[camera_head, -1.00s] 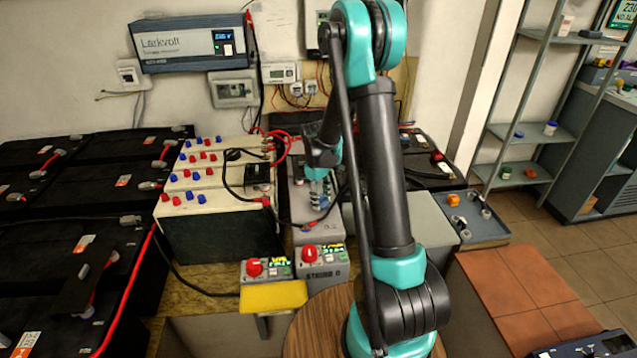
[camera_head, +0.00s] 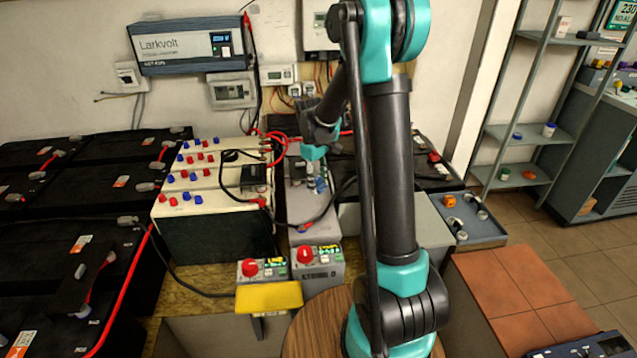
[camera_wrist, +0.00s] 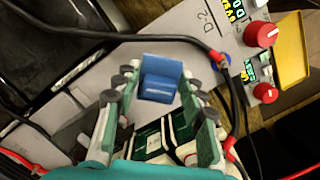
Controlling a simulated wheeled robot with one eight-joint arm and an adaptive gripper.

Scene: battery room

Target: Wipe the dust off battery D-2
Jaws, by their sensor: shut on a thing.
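Battery D-2 is a long grey case (camera_head: 312,222) on the bench in the head view. In the wrist view its grey top (camera_wrist: 200,48) bears the label D-2. My gripper (camera_head: 314,172) is over the far part of this battery. In the wrist view my gripper (camera_wrist: 160,88) has its fingers on either side of a blue block (camera_wrist: 160,72), likely a wiping pad, and is shut on it. The block is over the grey top; I cannot tell whether it touches. A black cable (camera_wrist: 130,37) crosses the top beside the block. I cannot make out dust.
Cream batteries (camera_head: 190,185) with red and blue caps stand left of D-2. Two grey boxes with red knobs (camera_head: 305,254) and a yellow block (camera_head: 268,297) are at the near edge. A grey tray (camera_head: 478,233) lies right. Black and red cables run around D-2.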

